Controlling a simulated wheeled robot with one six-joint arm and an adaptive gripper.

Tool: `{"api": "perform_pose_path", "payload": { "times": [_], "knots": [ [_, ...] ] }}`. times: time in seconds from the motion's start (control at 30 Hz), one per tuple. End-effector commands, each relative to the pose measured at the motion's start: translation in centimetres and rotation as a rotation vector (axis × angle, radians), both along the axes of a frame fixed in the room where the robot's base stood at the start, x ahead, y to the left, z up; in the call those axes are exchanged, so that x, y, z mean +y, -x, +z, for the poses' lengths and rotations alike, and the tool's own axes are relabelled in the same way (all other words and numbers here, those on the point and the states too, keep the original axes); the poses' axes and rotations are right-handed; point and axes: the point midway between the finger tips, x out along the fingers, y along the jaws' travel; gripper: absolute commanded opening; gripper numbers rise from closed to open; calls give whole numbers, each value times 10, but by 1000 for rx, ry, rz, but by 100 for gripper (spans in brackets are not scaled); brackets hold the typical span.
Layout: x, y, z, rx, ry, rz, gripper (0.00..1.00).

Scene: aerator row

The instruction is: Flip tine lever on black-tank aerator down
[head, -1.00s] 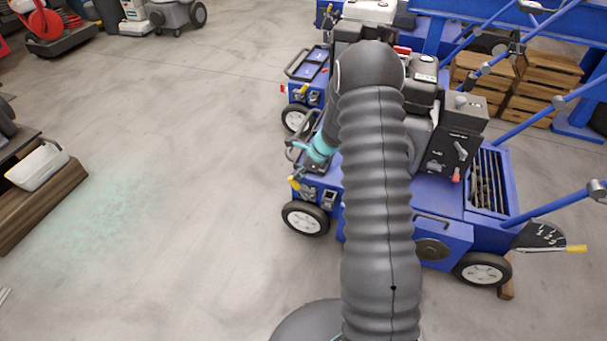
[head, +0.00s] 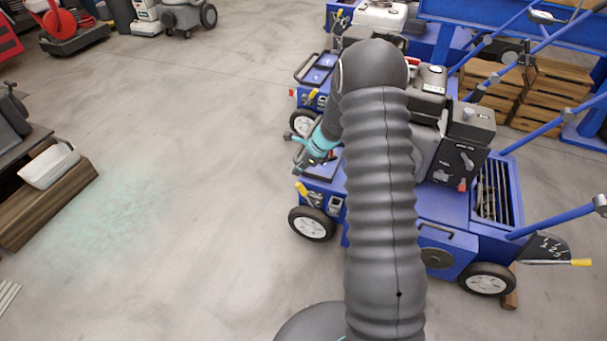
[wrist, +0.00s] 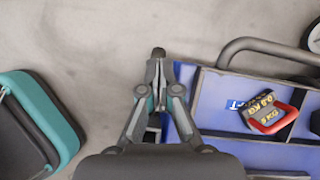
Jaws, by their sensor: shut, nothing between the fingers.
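The nearest blue aerator (head: 400,205), with a dark engine and black top parts, fills the middle right of the head view. A short yellow-ended lever (head: 302,188) stands at its front left corner. Another yellow-ended lever (head: 578,262) lies about level beside a marked black plate at its right end. No label shows which is the tine lever. My gripper (wrist: 159,95) is shut and empty in the wrist view, over the edge of the blue deck (wrist: 215,105). The head view shows it only partly, above the front left corner; neither lever is clear in the wrist view.
A metal rail (wrist: 265,45) and a red-and-black weight (wrist: 272,112) are close right of the gripper. A white-tank aerator (head: 380,15) stands behind. Wooden crates (head: 555,85) stand at the back right.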

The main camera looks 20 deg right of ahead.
Motion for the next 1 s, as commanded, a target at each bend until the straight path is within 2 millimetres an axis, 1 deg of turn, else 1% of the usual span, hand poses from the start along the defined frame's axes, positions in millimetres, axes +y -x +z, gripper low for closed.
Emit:
{"api": "perform_pose_path", "payload": {
  "times": [0.03,0.1,0.23,0.33,0.5,1.0],
  "knots": [
    [-2,-2,11,-3,1,-4,0],
    [-2,-3,22,-2,2,-7,0],
    [0,-5,38,-2,3,-10,0],
    [1,-5,46,1,3,-10,0],
    [2,-6,51,2,3,-10,0],
    [3,-6,50,-6,8,8,0]
  ]
}}
